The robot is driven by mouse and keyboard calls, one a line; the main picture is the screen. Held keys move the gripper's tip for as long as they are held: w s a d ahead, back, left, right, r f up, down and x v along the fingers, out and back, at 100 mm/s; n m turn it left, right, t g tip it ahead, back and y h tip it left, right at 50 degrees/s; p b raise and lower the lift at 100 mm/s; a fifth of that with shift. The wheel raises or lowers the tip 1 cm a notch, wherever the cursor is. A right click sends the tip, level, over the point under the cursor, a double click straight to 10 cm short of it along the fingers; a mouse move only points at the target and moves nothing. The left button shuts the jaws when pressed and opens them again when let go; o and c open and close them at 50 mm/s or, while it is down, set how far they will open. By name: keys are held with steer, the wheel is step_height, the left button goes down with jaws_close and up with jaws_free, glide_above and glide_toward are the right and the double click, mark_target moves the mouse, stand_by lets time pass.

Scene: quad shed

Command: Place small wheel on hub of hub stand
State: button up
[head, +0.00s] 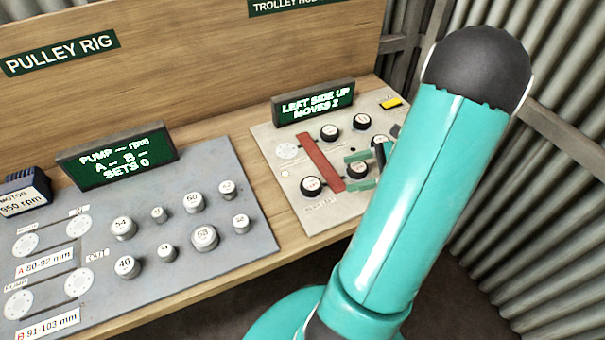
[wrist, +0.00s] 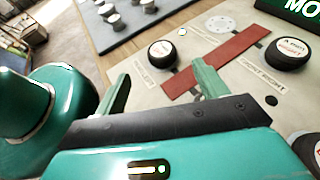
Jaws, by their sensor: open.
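Several black wheels with pale, red-lettered centres stand on the beige trolley panel (head: 318,217). One wheel (head: 311,186) is left of a red bar (head: 321,161), and another (head: 332,131) is behind it. A third wheel (head: 356,169) appears between my fingers in the head view. Which wheel is the small one is unclear. A bare pale disc (head: 287,151), perhaps a hub, lies at the panel's left; it also shows in the wrist view (wrist: 222,24). My arm hides the panel's right part.
A display (head: 313,102) reading "LEFT SIDE UP MOVES 2" stands behind the panel. To the left is the grey pulley board (head: 195,270) with several metal pulleys, a second display (head: 117,157) and a motor box (head: 24,192). A wooden backboard (head: 200,60) rises behind.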

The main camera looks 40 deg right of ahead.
steer(key=w+a+r+n+g+h, duration=0.1)
steer(key=a+r+n+h, duration=0.2)
steer(key=a+n, duration=0.6)
steer(key=w+a+r+n+g+h, duration=0.1)
steer(key=a+r+n+h, duration=0.2)
steer(key=a+r+n, duration=0.5)
steer(key=w+a+r+n+g+h, duration=0.1)
steer(key=a+r+n+h, duration=0.2)
steer(key=a+n, duration=0.6)
steer(key=a+r, duration=0.2)
steer(key=a, duration=0.2)
steer(key=shift+a+r+n+g+h, duration=0.3)
steer(key=shift+a+r+h, duration=0.1)
